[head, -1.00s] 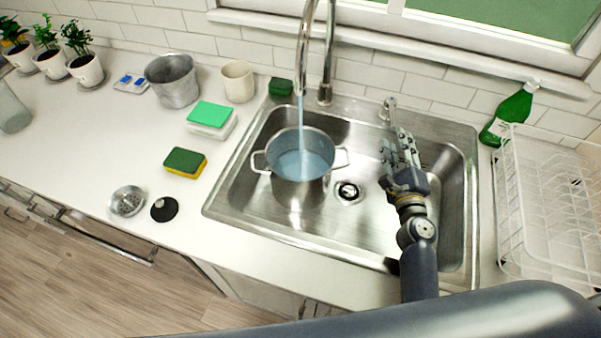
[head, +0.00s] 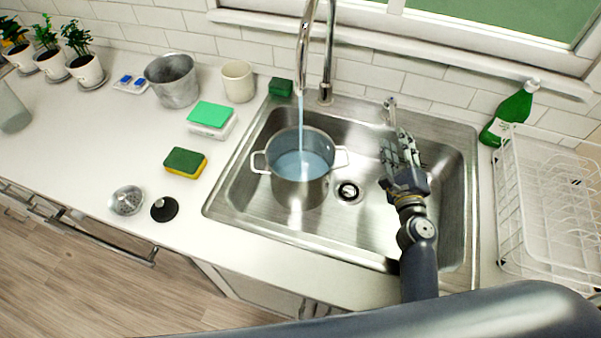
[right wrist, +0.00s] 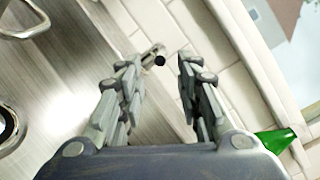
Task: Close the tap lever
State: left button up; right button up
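The chrome tap (head: 305,60) rises behind the sink, and water runs from it into a metal pot (head: 300,190) in the basin. The tap lever (head: 390,104) is a small chrome piece on the sink's back rim, right of the spout. In the right wrist view the lever (right wrist: 150,53), with a dark end, shows ahead, between the fingertips in the picture. My right gripper (head: 397,138) is over the right part of the basin, just in front of the lever. Its fingers (right wrist: 160,66) are apart with nothing gripped; contact with the lever cannot be told. My left gripper is not in view.
The sink (head: 300,253) has a raised rim. A green bottle (head: 510,115) and a white dish rack (head: 540,200) stand to the right. The tiled wall (head: 430,90) is close behind the lever. A sponge (head: 185,162) and a cup (head: 238,82) are left.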

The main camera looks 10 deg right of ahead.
aim_at(392, 113)
jog(key=shift+c, duration=0.4)
grip_shut()
jog(key=s+d+r+n+y+b, duration=0.2)
jog(key=s+d+n, duration=0.4)
jog(key=d+n, duration=0.3)
jog(key=w+a+f+n+p, duration=0.1)
jog(key=w+a+p, duration=0.2)
jog(key=w, duration=0.8)
jog(key=shift+a+f, duration=0.2)
jog(key=shift+a, duration=0.4)
